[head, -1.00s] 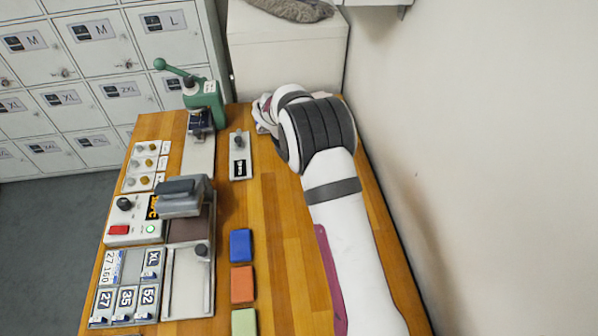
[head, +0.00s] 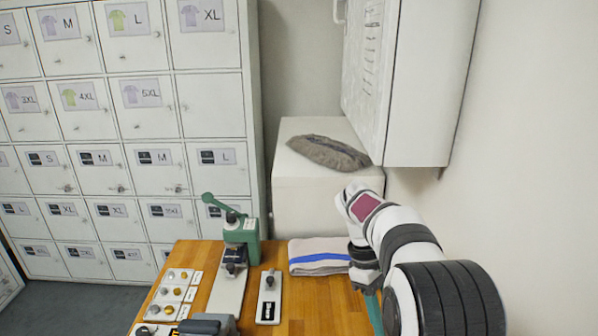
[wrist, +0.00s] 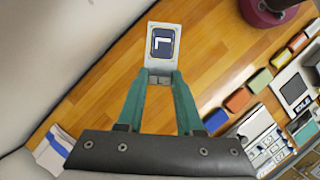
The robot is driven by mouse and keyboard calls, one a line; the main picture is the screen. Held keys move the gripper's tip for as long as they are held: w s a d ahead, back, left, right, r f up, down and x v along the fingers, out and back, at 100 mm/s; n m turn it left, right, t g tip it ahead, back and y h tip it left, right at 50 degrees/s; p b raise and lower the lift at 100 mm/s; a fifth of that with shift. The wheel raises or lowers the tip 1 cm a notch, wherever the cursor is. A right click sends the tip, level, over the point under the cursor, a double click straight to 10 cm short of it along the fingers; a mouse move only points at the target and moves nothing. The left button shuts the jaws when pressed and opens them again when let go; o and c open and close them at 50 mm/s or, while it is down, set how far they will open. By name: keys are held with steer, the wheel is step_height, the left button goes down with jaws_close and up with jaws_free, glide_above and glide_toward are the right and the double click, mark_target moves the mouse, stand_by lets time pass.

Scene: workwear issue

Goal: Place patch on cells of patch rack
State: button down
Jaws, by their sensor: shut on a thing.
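My gripper (wrist: 160,80) has teal fingers and is shut on a patch (wrist: 163,44), a dark blue piece with a white L-shaped mark on a pale backing. The patch is at the fingertips, over the wooden table. In the head view a teal part of my gripper (head: 373,310) shows at the table's right side, and the patch is hidden there. What looks like the patch rack (wrist: 260,133), with small labelled cells, is at the lower right of the wrist view, apart from my gripper. The rack is outside the head view.
A folded garment with a blue stripe (head: 318,257) lies at the table's back. A green lever press (head: 240,243) stands left of it, near a grey plate with a knob (head: 269,296). Blue (wrist: 258,81), orange (wrist: 238,100) and green blocks (wrist: 215,121) lie near the rack. A wall cabinet (head: 405,80) hangs above.

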steer(key=s+a+r+m+g+y, duration=0.1)
steer(key=s+a+r+m+y, duration=0.2)
steer(key=r+m, duration=0.4)
steer(key=s+a+m, duration=0.1)
steer(key=a, duration=0.1)
steer(key=shift+s+a+r, duration=0.15)
steer(key=shift+s+a, duration=0.2)
